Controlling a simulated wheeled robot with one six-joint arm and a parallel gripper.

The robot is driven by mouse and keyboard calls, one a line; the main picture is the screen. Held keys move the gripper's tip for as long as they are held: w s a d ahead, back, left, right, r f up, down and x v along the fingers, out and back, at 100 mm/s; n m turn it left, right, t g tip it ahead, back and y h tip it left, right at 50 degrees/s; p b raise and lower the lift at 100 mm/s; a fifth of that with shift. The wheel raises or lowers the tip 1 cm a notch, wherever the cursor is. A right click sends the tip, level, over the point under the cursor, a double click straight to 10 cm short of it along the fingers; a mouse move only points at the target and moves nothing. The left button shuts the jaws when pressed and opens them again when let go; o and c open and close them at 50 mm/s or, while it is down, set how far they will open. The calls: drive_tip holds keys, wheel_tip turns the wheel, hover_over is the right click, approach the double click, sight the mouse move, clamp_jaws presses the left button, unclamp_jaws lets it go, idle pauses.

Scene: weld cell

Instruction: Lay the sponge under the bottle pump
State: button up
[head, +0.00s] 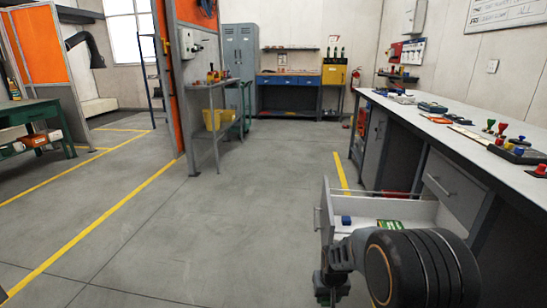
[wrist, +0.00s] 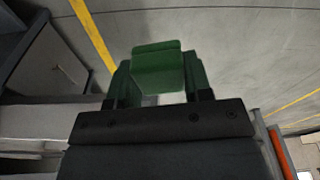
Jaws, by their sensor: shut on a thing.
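My gripper (wrist: 157,90) is shut on a green block (wrist: 157,66), seen close up in the wrist view between dark green fingers. The block may be the sponge; its texture is not clear. In the head view my gripper (head: 331,287) is low at the front, just below and in front of the open drawer, partly covered by my arm. What the fingers hold is hard to make out there. I cannot pick out a bottle pump for certain in either view.
An open drawer (head: 420,212) under the long right workbench (head: 440,118) holds a blue block (head: 346,220) and a green-and-yellow item (head: 389,224). Stamps and small tools lie on the bench. A grey stand (head: 205,86) with a yellow bin (head: 212,119) stands ahead. The middle floor is clear.

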wheel_tip(320, 180, up, 26)
drive_tip(key=s+p, duration=0.2)
drive_tip(key=p, duration=3.2)
drive_tip(key=shift+d+r, duration=0.2)
